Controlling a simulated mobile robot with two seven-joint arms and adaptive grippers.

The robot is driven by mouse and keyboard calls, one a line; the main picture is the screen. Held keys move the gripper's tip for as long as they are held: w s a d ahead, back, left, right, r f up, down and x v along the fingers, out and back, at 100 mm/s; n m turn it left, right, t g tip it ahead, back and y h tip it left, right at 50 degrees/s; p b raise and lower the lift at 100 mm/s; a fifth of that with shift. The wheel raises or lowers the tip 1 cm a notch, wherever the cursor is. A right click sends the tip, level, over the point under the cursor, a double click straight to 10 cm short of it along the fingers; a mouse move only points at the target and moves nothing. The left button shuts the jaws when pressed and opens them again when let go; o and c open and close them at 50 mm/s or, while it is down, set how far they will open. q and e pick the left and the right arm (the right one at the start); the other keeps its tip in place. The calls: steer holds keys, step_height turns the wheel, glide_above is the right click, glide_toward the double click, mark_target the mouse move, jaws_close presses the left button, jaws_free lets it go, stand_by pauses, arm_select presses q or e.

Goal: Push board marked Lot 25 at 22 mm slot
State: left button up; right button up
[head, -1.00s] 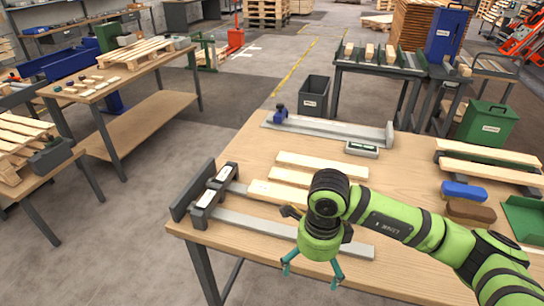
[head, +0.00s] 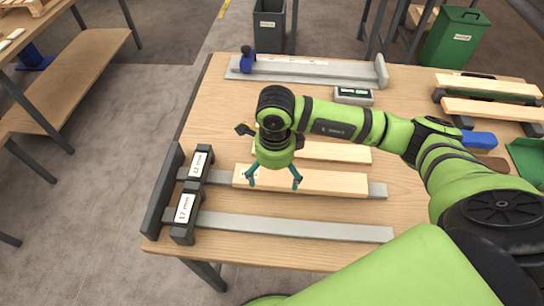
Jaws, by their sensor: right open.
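A pale board (head: 325,182) lies along the grey rail in line with the slot block labelled 22 mm (head: 199,164). Its left end is apart from the block, with bare rail between. Small marks near that end are too small to read. A second pale board (head: 330,153) lies just behind it. The slot block labelled 17 mm (head: 184,211) has an empty grey rail (head: 300,229). My right gripper (head: 273,186) is open, its two fingers apart over the left part of the nearer board. I cannot tell whether they touch it. My left gripper is out of view.
A grey fixture (head: 310,72) with a blue knob and a small display box (head: 353,96) stand at the back. Boards on a rack (head: 490,108), a blue block (head: 478,139) and a green tray (head: 530,160) are at the right. The front right is covered by my arm.

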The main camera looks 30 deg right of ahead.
mark_target(273, 182)
step_height(273, 182, down, 2)
steer(key=shift+f+p, duration=0.15)
steer(key=shift+p, duration=0.15)
steer(key=shift+w+f, duration=0.15)
steer(key=shift+f, duration=0.4)
steer(key=c, duration=1.2)
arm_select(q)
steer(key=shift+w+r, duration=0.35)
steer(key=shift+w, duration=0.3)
arm_select(e)
steer(key=shift+f, duration=0.1)
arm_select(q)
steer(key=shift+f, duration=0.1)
arm_select(e)
steer(key=shift+f, duration=0.1)
arm_select(q)
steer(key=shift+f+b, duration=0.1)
steer(key=shift+b, duration=0.3)
arm_select(e)
steer(key=shift+a, duration=0.2)
